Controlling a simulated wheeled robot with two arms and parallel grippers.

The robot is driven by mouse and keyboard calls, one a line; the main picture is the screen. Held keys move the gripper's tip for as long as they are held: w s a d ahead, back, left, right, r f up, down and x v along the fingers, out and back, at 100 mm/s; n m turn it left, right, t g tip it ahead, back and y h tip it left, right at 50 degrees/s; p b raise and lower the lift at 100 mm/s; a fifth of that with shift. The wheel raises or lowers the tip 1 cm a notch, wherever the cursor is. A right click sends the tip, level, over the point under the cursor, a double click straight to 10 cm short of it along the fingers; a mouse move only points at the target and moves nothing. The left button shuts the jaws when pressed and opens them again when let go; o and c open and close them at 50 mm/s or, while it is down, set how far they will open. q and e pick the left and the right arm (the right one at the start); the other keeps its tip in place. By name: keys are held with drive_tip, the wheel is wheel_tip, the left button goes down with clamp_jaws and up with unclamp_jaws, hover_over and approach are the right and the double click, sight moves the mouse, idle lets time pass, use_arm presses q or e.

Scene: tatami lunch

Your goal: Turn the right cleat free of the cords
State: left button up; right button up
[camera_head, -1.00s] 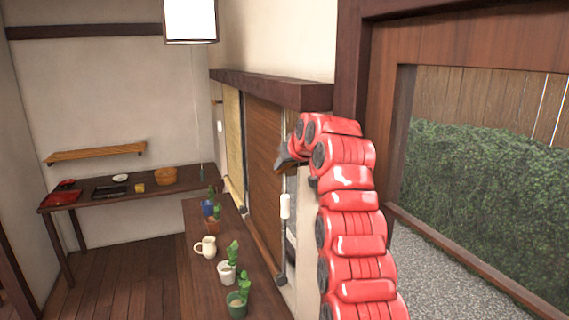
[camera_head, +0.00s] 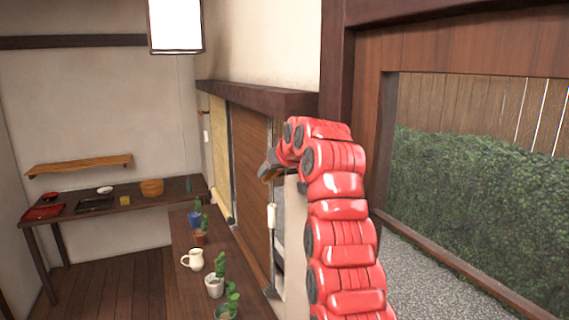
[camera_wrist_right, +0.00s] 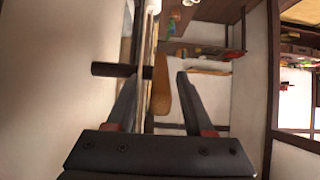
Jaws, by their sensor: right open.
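My right gripper (camera_head: 268,170) is beside the near end of the blind wall, with its jaws partly masked by my red arm. In the right wrist view the gripper (camera_wrist_right: 160,95) is open. A light-brown wooden piece (camera_wrist_right: 161,96), which looks like the right cleat, shows between the two fingers; whether it touches either finger I cannot tell. A dark bar (camera_wrist_right: 112,70) crosses near the left fingertip. A white cord pull (camera_head: 271,215) hangs below the gripper in the head view. Any cord wraps on the cleat are too small to make out. My left gripper is out of view.
A brown blind (camera_head: 248,165) and a yellow blind (camera_head: 219,155) hang along the wall under a dark beam (camera_head: 255,97). A long counter (camera_head: 188,235) below holds potted plants and a cream jug (camera_head: 193,260). A window opening is at right.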

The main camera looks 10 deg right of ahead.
sight(278, 174)
drive_tip(key=b+v, duration=0.2)
drive_tip(key=v, duration=0.2)
drive_tip(key=shift+f, duration=0.15)
drive_tip(key=p+v, duration=0.3)
drive_tip(key=v, duration=0.9)
drive_tip(key=shift+p, duration=0.3)
